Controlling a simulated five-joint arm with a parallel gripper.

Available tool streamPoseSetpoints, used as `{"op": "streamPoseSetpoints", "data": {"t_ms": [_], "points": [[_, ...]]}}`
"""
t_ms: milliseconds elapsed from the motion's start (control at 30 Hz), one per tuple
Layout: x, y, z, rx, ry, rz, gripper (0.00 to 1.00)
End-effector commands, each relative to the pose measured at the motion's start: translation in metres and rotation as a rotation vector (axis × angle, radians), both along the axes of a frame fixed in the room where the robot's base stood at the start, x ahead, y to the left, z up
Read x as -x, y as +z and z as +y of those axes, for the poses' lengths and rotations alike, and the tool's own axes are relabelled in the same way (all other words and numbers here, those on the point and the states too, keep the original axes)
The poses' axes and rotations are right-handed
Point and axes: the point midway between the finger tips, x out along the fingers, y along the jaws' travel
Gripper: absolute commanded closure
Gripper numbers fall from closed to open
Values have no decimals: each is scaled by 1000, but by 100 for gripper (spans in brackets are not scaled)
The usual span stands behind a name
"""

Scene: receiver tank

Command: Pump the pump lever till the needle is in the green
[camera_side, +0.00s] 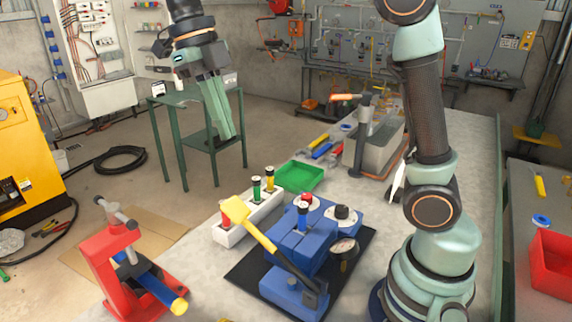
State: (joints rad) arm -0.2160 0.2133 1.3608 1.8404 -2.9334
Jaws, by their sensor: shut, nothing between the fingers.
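A small round gauge (344,246) with a dark rim and pale face sits at the unit's right side. Its needle and any green band are too small to read. My gripper (228,137) hangs fingers down, above and behind the lever's grip, clear of it. Its fingers are together, with nothing between them.
The unit stands on a black mat (247,268) on the grey bench. A green tray (299,176) lies farther back. A red vise-like stand (109,262) is at the left. The air around my gripper looks clear.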

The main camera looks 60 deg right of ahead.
Motion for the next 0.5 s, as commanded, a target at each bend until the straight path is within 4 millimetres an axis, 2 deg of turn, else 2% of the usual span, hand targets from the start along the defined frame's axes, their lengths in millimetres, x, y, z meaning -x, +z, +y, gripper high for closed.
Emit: {"op": "streamPoseSetpoints", "data": {"t_ms": [233, 500], "points": [[4, -14, 0, 1, 0, 2, 100], [17, -56, 0, 3, 1, 3, 100]]}}
